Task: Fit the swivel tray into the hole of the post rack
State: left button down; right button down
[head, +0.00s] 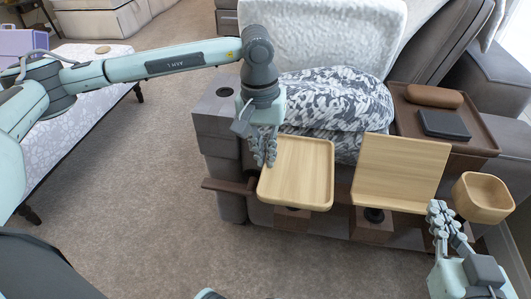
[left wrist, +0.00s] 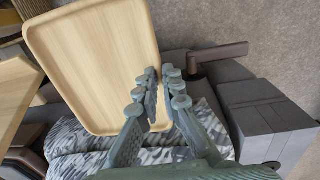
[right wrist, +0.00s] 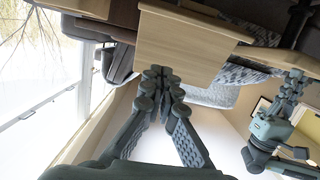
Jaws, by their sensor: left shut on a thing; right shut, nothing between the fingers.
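The swivel tray (head: 305,180) is a pale wooden square with a raised rim. My left gripper (head: 270,160) is shut on its left rim, near the far left corner; the tray also shows in the left wrist view (left wrist: 95,55). The post rack looks like the dark brown wooden frame (head: 228,187) along the sofa side, with blocks under the pale pieces. One block (head: 292,213) shows below the tray's near edge. The tray's underside and any hole beneath it are hidden. My right gripper (head: 438,212) is shut and empty, between the pale panel and the bowl.
A tilted pale wooden panel (head: 400,165) stands right of the tray, on a dark peg over a block. A pale wooden bowl (head: 483,197) is farther right. A brown tray (head: 480,138) holds a dark wallet-like item and a brown case. Carpet in front is clear.

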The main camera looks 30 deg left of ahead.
pick_arm(q)
jog(key=shift+f, duration=0.25)
jog(key=shift+f+b, duration=0.3)
jog(key=shift+b, duration=0.25)
jog(key=shift+f+b, duration=0.3)
jog(key=shift+b, duration=0.05)
jog(key=shift+f, duration=0.3)
pick_arm(e)
jog(key=s+a+r+t+y, duration=0.1)
jog(key=a+r+t, duration=0.1)
jog(key=r, duration=0.3)
jog(key=s+a+r+t+y, duration=0.1)
jog(key=a+r+t+y, duration=0.1)
jog(key=r, duration=0.4)
jog(key=shift+r+t+y, duration=0.15)
jog(key=shift+t+y, duration=0.15)
jog(key=shift+t, duration=0.5)
jog(key=shift+a, duration=0.1)
pick_arm(q)
jog(key=c, duration=1.6)
grip_release()
notch_tip(320, 180, up, 12)
jog(key=shift+a, duration=0.3)
